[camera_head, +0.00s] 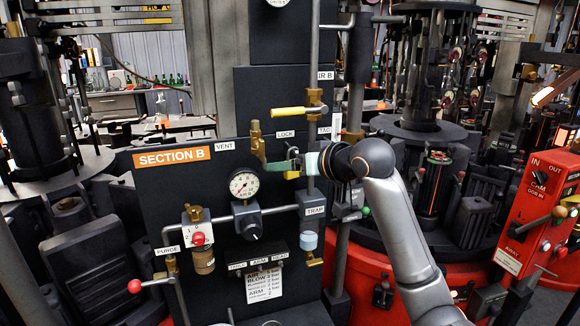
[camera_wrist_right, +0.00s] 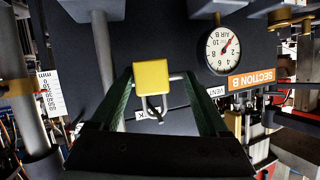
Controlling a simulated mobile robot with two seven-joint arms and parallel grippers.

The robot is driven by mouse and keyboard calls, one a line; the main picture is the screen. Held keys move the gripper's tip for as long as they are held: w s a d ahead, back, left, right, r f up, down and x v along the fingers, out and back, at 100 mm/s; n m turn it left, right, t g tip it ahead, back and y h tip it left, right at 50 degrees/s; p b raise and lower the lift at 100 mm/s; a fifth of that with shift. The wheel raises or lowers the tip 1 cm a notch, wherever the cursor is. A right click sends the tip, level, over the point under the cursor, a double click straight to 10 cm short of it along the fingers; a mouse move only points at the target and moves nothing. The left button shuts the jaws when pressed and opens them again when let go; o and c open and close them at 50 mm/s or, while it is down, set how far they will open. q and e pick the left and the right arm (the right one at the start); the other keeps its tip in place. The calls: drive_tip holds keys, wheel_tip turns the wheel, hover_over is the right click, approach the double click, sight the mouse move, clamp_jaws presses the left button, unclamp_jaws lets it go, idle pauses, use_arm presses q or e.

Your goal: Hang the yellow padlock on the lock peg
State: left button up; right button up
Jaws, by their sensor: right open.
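The yellow padlock (camera_wrist_right: 152,75) shows in the right wrist view, which is turned upside down. Its metal shackle overlaps the partly hidden LOCK label, so the body is below the shackle in the room. A small yellow part of the padlock (camera_head: 292,174) shows under my gripper in the head view. My right gripper (camera_head: 291,163) is open at the panel, just below the LOCK label (camera_head: 285,134). Its green fingers (camera_wrist_right: 157,80) stand on either side of the padlock. The lock peg is not clearly visible, and I cannot tell whether it passes through the shackle. My left gripper is out of view.
The dark panel carries a pressure gauge (camera_head: 244,184) left of my gripper and a brass valve (camera_head: 257,140) close beside it. A yellow-handled valve (camera_head: 300,111) is above. A vertical pipe (camera_head: 312,85) runs near my fingers. A red control box (camera_head: 528,205) stands at right.

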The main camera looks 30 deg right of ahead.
drive_tip(key=b+v, duration=0.1)
drive_tip(key=v, duration=1.1)
drive_tip(key=shift+s, duration=0.25)
drive_tip(key=s+a+f+n+g, duration=0.1)
drive_tip(key=a+f+g, duration=0.15)
drive_tip(key=f, duration=0.95)
drive_tip(key=a+f+g, duration=0.2)
drive_tip(key=a+f, duration=0.2)
drive_tip(key=f, duration=0.8)
drive_tip(key=s+a+f+n+g+h, duration=0.1)
drive_tip(key=s+a+f+g, duration=0.25)
drive_tip(key=s+f, duration=0.65)
drive_tip(key=s+a+f+n+g, duration=0.15)
drive_tip(key=s+a+f, duration=0.25)
drive_tip(key=s+f, duration=0.65)
drive_tip(key=w+a+f+t+y, duration=0.1)
drive_tip(key=w+a+f+t, duration=0.3)
drive_tip(key=f, duration=0.5)
drive_tip(key=shift+a+t+y, duration=0.2)
drive_tip(key=shift+t+y, duration=0.2)
drive_tip(key=shift+t, duration=0.25)
drive_tip(key=shift+c, duration=0.4)
